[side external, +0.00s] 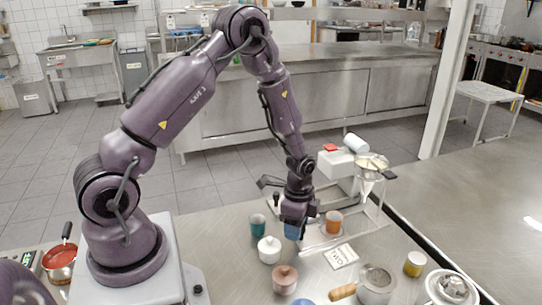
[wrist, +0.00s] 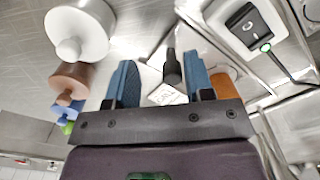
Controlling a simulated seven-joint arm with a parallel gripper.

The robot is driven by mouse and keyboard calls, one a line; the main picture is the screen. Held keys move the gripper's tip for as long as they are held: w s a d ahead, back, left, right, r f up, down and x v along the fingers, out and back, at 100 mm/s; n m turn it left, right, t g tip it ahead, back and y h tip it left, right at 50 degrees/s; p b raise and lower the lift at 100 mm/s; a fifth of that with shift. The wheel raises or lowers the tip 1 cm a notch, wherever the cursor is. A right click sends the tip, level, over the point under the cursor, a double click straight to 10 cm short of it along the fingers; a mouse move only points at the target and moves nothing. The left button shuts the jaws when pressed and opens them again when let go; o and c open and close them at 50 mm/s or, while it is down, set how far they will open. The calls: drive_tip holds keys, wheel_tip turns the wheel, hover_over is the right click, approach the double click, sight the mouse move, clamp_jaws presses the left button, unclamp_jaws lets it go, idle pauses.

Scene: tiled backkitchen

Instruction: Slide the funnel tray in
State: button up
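A pale funnel-like piece (side external: 372,162) with a short black handle sits at the top of a wire frame (side external: 378,205) on the right of the table. I cannot tell for sure that it is the funnel tray. My gripper (side external: 292,234) is low over the table, left of the orange cup, fingers pointing down. In the wrist view my gripper (wrist: 163,80) has its two blue fingers apart. A dark rod-like handle (wrist: 172,68) shows between them, with gaps on both sides. What it belongs to is unclear.
A white unit with a switch (wrist: 247,27) stands near the frame. A wooden-handled pot (side external: 377,280) stands in front.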

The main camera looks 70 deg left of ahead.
wheel_tip(320, 180, up, 13)
drive_tip(key=s+d+r+n+t, duration=0.1)
drive_tip(key=s+d+r+n, duration=0.3)
drive_tip(key=s+r+n, duration=0.4)
drive_tip(key=shift+s+d+r+n, duration=0.3)
drive_tip(key=shift+d+r, duration=0.05)
drive_tip(key=shift+r, duration=0.6)
